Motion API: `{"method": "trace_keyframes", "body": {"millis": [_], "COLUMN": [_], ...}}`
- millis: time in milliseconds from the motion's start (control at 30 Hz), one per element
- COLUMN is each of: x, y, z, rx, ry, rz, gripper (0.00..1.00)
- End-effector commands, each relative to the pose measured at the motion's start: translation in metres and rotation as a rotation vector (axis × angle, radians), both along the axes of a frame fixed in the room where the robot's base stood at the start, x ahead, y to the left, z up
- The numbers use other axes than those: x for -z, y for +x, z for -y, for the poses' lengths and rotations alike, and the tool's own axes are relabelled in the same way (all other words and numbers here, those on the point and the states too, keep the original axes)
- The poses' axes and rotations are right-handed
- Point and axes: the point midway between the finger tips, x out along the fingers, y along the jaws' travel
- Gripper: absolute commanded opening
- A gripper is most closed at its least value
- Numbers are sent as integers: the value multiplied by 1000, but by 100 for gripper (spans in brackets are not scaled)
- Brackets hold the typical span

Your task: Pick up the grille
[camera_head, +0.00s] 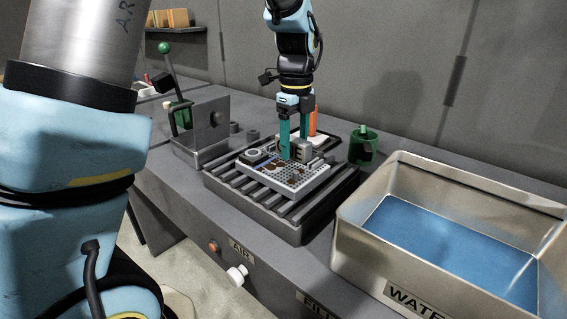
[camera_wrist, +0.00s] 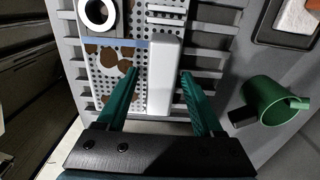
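The grille appears to be a pale perforated plate (camera_head: 290,182) with brown stains, lying flat on a dark slatted rack (camera_head: 287,217). The stained plate also shows in the wrist view (camera_wrist: 112,82). My gripper (camera_head: 293,150) points down over the plate. In the wrist view my gripper's green fingers (camera_wrist: 160,74) are apart, one on each side of the white bar, with gaps showing. I cannot tell their exact height. The fingers hide part of the plate in the head view.
A metal basin of blue water (camera_head: 450,245) stands at the right. A green cup (camera_head: 363,146) is behind the rack, and a metal fixture with a green-knobbed lever (camera_head: 164,48) is at its left. Walls close the back.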

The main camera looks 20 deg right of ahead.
Motion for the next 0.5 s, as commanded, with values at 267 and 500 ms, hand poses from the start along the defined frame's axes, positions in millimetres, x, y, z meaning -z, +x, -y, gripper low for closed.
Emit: {"method": "trace_keyframes", "body": {"millis": [267, 500], "x": [0, 0], "y": [0, 0], "z": [0, 0], "rx": [0, 0], "ry": [0, 0], "rz": [0, 0], "gripper": [35, 8]}}
